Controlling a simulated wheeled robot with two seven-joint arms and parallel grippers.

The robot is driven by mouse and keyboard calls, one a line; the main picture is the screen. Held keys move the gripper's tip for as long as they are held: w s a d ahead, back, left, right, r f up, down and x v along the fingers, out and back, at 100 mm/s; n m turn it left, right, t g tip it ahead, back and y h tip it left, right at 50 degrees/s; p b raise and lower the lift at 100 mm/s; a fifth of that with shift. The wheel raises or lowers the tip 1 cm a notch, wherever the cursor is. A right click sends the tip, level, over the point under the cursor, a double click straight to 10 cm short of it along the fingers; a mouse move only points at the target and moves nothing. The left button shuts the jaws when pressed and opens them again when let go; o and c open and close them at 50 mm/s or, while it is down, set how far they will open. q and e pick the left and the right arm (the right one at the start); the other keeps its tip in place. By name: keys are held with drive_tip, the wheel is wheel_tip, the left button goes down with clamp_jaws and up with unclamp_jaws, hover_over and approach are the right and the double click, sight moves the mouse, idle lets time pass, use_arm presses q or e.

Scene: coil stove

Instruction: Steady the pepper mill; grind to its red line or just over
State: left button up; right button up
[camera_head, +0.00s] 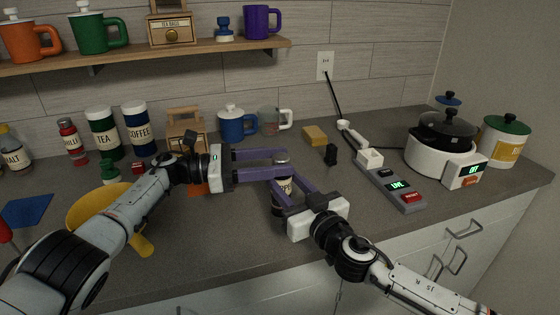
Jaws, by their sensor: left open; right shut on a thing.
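The pepper mill (281,187) stands on the counter in the middle of the head view, with a light grey top and a dark lower body. Much of it is hidden by the fingers, and I cannot make out its red line. My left gripper (283,163) comes from the left, open, its two purple fingers reaching to either side of the mill's upper part. My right gripper (282,190) comes from the lower right and is shut on the pepper mill at its body.
A power strip (395,188) with a lit display lies right of the mill, near a white cooker (435,158) with a dark lid. A yellow sponge (315,135) and a blue mug (236,124) stand behind. A yellow pan-like item (100,205) lies left under my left arm.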

sight(273, 160)
use_arm(q)
drive_tip(key=s+a, duration=0.2)
drive_tip(key=a, duration=0.8)
drive_tip(key=shift+a, duration=0.4)
drive_tip(key=d+n+t+y, duration=0.1)
drive_tip(key=t, duration=0.1)
drive_tip(key=s+d+n+t+y, duration=0.1)
drive_tip(key=d+n+t, duration=0.1)
drive_tip(key=s+d+n+t+y, duration=0.1)
drive_tip(key=d+t, duration=0.1)
drive_tip(key=shift+d+n+t, duration=0.15)
drive_tip(key=shift+n+t, duration=0.25)
drive_tip(key=shift+s+d+r+t, duration=0.2)
drive_tip(key=shift+r+t, duration=0.1)
drive_tip(key=shift+r, duration=0.25)
drive_tip(key=x, duration=1.1)
drive_tip(key=shift+w+d, duration=0.25)
drive_tip(key=shift+d, duration=0.1)
